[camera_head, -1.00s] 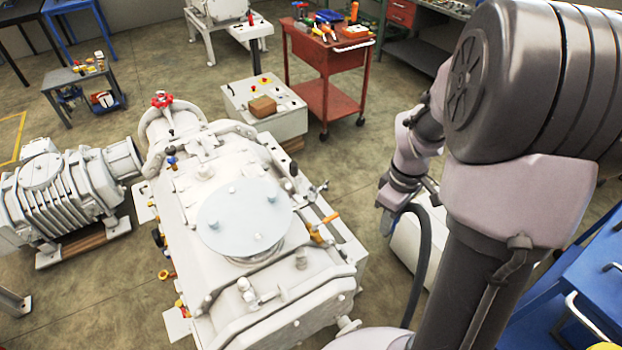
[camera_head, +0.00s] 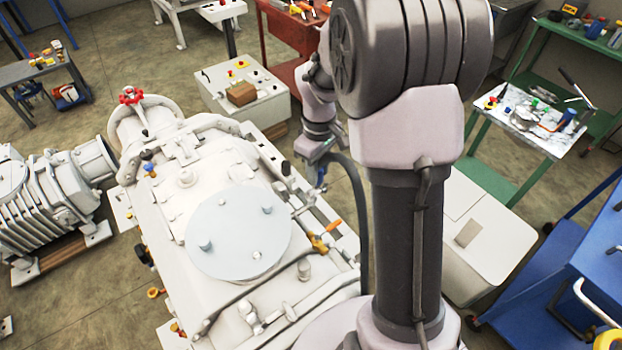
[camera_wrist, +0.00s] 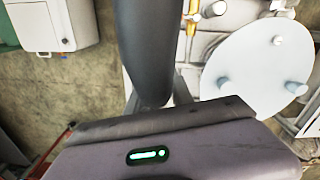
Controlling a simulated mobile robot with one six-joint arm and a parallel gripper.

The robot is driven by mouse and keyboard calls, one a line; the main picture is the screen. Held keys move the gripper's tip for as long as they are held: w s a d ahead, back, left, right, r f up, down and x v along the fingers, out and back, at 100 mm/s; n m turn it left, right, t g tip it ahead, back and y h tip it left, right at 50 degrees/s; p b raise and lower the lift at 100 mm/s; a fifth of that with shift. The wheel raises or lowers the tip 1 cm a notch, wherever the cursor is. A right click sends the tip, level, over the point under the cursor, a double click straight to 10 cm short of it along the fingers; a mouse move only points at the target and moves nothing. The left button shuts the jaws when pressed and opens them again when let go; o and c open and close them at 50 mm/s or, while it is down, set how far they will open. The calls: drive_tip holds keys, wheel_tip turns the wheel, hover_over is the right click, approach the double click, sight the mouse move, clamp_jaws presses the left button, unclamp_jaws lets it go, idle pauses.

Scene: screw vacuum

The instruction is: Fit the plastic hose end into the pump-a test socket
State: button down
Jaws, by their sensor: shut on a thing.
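My gripper (camera_head: 320,172) hangs at the far right side of the large white pump (camera_head: 165,205), beyond an orange-handled valve (camera_head: 325,235). It is shut on the dark plastic hose (camera_head: 358,205), which curves down toward the front behind my arm. In the wrist view the thick dark hose (camera_wrist: 145,45) runs up from between the grey fingers (camera_wrist: 157,98). The hose end itself is hidden. The pump's round pale top plate (camera_head: 237,230) shows in both views, right of the hose in the wrist view (camera_wrist: 258,68). I cannot tell which fitting is the test socket.
A ribbed grey machine (camera_head: 45,205) stands left of the pump. A white control box (camera_head: 245,95) with a brown block stands behind it. A red tool cart (camera_head: 290,30), a green-legged table (camera_head: 525,120) and a blue cart (camera_head: 585,270) stand around. Some floor is bare at right.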

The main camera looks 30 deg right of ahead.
drive_tip(key=shift+w+a, duration=0.3)
drive_tip(key=f, duration=0.1)
drive_tip(key=f+b, duration=0.1)
drive_tip(key=f, duration=0.2)
drive_tip(key=shift+w+a, duration=0.25)
drive_tip(key=shift+w, duration=0.05)
drive_tip(key=shift+r, duration=0.2)
drive_tip(key=c, duration=1.1)
unclamp_jaws()
